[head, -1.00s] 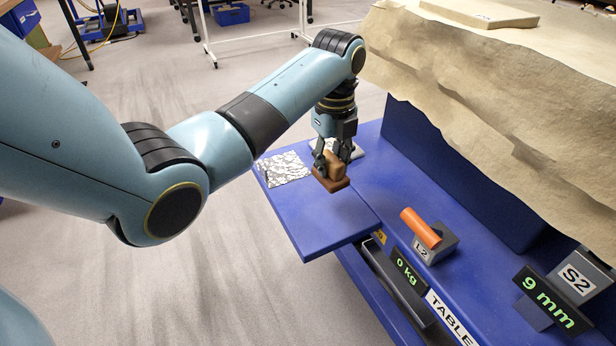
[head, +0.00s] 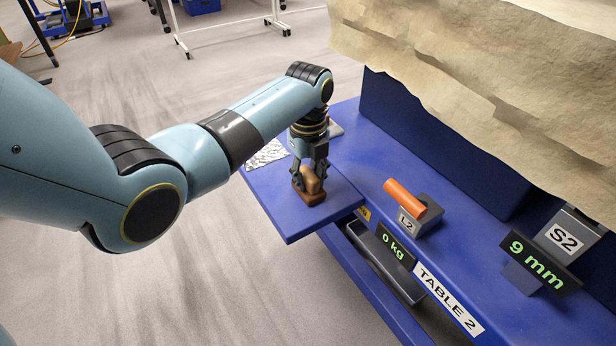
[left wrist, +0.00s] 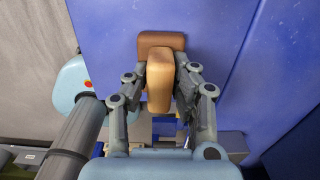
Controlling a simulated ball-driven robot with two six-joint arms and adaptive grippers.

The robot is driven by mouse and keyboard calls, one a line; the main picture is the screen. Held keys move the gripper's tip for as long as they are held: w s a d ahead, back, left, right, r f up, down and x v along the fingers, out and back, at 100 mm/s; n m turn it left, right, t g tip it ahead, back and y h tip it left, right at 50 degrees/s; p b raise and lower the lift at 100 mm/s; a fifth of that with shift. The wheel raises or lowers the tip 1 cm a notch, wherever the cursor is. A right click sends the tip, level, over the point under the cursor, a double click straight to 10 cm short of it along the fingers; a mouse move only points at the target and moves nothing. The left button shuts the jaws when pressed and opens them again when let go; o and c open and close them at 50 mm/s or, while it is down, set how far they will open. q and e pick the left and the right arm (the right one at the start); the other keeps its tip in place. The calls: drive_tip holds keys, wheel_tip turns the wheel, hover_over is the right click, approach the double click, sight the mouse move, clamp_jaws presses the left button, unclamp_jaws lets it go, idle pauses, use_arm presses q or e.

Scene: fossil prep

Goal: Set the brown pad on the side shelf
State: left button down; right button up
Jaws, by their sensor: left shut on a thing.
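The brown pad (head: 308,196) is a small block with a raised grip on a flat base. My left gripper (head: 309,172) is shut on its grip and points down. The pad is upright, at or just above the blue side shelf (head: 290,223); I cannot tell whether its base touches. In the left wrist view the pad's grip (left wrist: 160,82) sits between the fingers of my left gripper (left wrist: 160,78), with the base beyond it over the blue surface (left wrist: 105,30). My right gripper is not in view.
A black-and-white patterned sheet (head: 267,153) lies on the shelf behind the arm. An orange cylinder (head: 405,197) rests on the grey L2 stand (head: 425,214) to the right. A large tan rock block (head: 470,90) rises behind. The shelf's front part is clear.

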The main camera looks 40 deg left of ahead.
sight(308, 173)
use_arm(q)
drive_tip(key=shift+f, duration=0.1)
drive_tip(key=c, duration=1.1)
unclamp_jaws()
drive_tip(key=shift+r, duration=0.35)
wheel_tip(308, 173, up, 12)
drive_tip(key=p, duration=0.3)
drive_tip(key=shift+f+p, duration=0.2)
drive_tip(key=shift+p, duration=0.15)
